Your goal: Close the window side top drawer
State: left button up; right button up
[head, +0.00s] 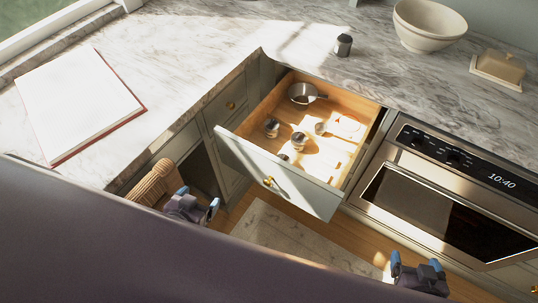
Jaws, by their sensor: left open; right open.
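A top drawer (350,187) is pulled out below the marble counter, between the corner cabinet and the oven. Its pale front panel (305,190) has a round brass knob (268,182). My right gripper (416,262) is open and empty, low and to the right of the drawer, in front of the oven.
An oven (450,190) with a lit clock adjoins the drawer on the right. A rattan basket (156,183) stands beside my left gripper. The counter holds a book (80,103), a shaker (343,45), a bowl (430,22) and a butter dish (498,68). A rug (270,240) lies below the drawer.

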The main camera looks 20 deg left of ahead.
aim_at(247, 150)
jog(key=k+l+u, duration=0.1)
jog(key=k+u, duration=0.25)
jog(key=u, duration=0.15)
jog(key=k+j+z, duration=0.2)
jog(key=z, duration=0.25)
jog(key=k+z, duration=0.35)
jog(key=z, duration=0.15)
